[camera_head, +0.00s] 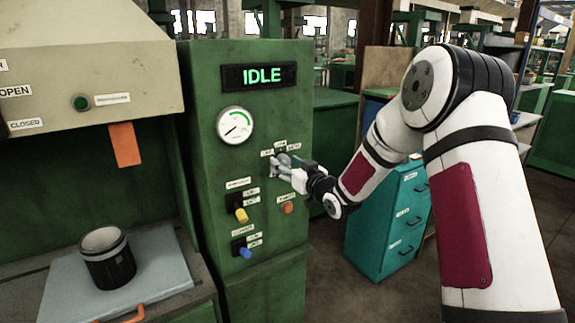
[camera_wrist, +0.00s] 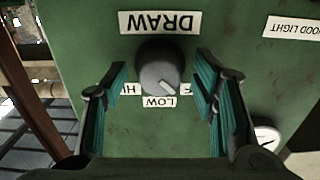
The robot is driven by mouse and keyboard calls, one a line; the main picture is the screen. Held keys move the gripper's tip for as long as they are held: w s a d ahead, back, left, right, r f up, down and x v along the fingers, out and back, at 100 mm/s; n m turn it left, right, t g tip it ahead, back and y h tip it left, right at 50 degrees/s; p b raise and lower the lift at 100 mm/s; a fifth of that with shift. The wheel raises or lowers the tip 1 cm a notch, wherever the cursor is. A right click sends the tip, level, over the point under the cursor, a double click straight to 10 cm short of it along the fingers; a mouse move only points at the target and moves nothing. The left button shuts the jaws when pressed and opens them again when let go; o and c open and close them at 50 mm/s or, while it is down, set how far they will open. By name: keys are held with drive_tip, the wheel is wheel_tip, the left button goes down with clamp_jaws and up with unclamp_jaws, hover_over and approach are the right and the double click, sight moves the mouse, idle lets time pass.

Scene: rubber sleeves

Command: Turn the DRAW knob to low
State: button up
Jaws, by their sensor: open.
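The grey DRAW knob (camera_wrist: 158,70) sits on the green panel in the wrist view. Its labels appear upside down: HI to the left, LOW (camera_wrist: 160,102) below, and a partly hidden label ending in F to the right. The knob's pale pointer mark slants to the lower right, between LOW and the F label. My gripper (camera_wrist: 160,78) is open, with one teal-padded finger on each side of the knob and visible gaps to it. In the head view my gripper (camera_head: 284,168) is at the panel below small labels and largely hides the knob.
A dark cup (camera_head: 110,265) stands at the left. Teal drawers (camera_head: 390,225) stand behind my arm.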

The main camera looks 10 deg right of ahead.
drive_tip(key=c, duration=1.2)
drive_tip(key=shift+o, duration=0.2)
drive_tip(key=shift+m, duration=0.4)
drive_tip(key=m+p, duration=0.1)
drive_tip(key=m, duration=0.2)
drive_tip(key=shift+r+m, duration=0.1)
drive_tip(key=shift+m, duration=0.3)
drive_tip(key=shift+m+p, duration=0.4)
drive_tip(key=shift+m, duration=1.7)
